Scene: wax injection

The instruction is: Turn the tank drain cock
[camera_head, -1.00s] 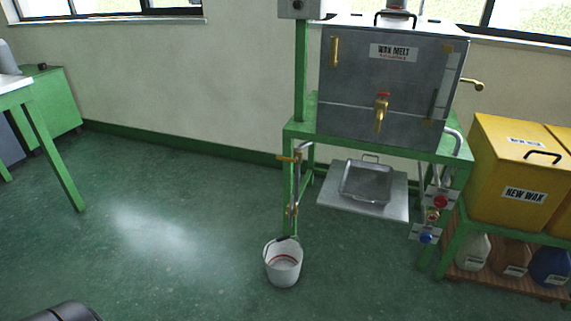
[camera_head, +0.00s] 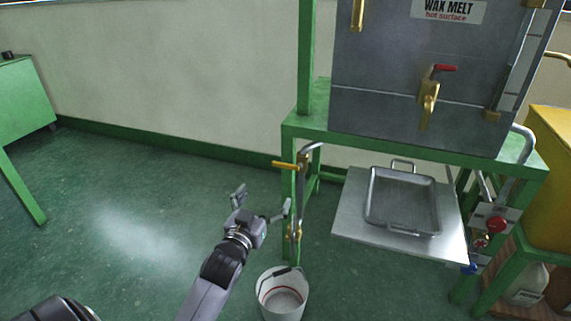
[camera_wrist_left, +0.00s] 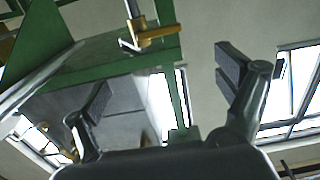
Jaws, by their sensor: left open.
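The wax melt tank (camera_head: 383,60) is a grey metal box on a green stand. A drain pipe (camera_head: 298,205) runs down beside the stand's left leg, with a brass cock lever (camera_head: 284,165) pointing left. A brass tap (camera_head: 428,105) with a red handle sits on the tank front. My left gripper (camera_head: 262,199) is open and empty, just left of and below the brass lever, apart from it. In the left wrist view, the brass lever (camera_wrist_left: 156,34) lies beyond the open fingers (camera_wrist_left: 165,80). My right gripper is not in view.
A white bucket (camera_head: 281,298) stands on the floor below the pipe. A metal tray (camera_head: 402,203) lies on a plate under the stand. Red and blue valve knobs are at the lower right, near a yellow box (camera_head: 550,185). Open floor lies to the left.

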